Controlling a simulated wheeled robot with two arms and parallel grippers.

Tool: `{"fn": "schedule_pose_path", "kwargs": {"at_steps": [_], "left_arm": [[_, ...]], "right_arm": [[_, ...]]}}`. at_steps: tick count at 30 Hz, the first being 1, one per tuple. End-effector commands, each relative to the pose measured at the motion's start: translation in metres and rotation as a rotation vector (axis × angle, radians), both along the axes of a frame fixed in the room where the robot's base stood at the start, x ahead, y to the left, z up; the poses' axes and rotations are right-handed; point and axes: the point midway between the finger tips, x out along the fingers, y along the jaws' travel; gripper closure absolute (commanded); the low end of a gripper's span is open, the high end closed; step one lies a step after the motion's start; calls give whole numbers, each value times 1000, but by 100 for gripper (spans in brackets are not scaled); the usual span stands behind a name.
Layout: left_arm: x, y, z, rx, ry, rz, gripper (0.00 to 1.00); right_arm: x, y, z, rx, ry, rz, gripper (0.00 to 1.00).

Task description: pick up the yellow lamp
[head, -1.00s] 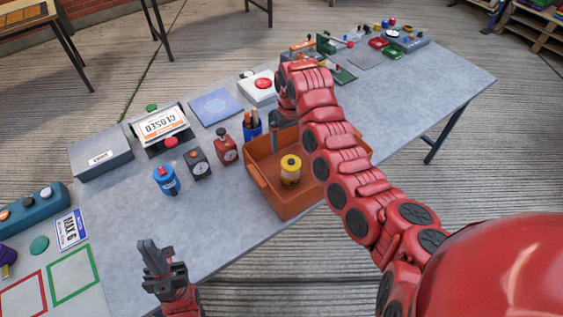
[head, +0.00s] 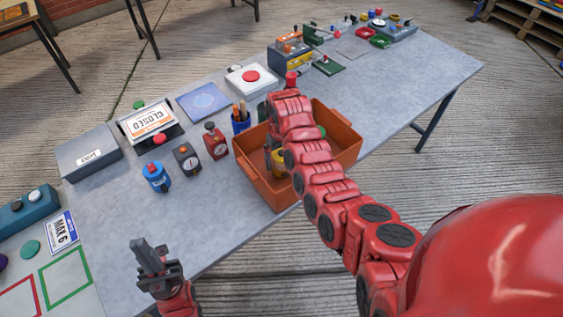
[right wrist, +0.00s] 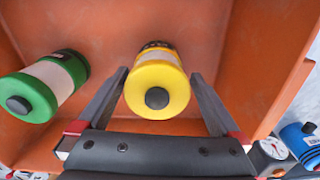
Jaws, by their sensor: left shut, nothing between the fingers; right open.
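The yellow lamp (right wrist: 157,90), a cylinder with a pale band and a dark knob, is in the orange bin (head: 343,138). In the head view the lamp (head: 279,160) is partly covered by my right arm. My right gripper (right wrist: 160,76) is open, with one finger on each side of the lamp and a visible gap to each. In the head view the right gripper (head: 268,150) is mostly hidden over the bin's left part. My left gripper (head: 148,256) is shut and empty near the table's front left edge.
A green lamp (right wrist: 46,88) lies close to the left finger in the bin, whose walls (right wrist: 272,60) surround both.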

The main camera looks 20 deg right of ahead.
Motion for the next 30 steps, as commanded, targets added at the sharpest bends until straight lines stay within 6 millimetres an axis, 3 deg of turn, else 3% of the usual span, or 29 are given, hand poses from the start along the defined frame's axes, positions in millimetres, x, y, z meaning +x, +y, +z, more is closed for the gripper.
{"fn": "schedule_pose_path", "kwargs": {"at_steps": [8, 13, 25, 26, 30], "left_arm": [[0, 0, 20, 0, 0, 0, 100], [0, 0, 18, 0, 0, 0, 100], [0, 0, 19, 0, 0, 0, 100], [0, 0, 19, 0, 0, 0, 100], [0, 0, 19, 0, 0, 0, 100]], "right_arm": [[-2, -3, -24, 0, 6, 0, 0], [-1, -3, -42, -1, 7, 1, 0], [0, -3, -48, 0, 0, -1, 0], [0, -3, -48, 0, 0, -1, 2], [0, -3, -48, 0, 0, -1, 27]]}}
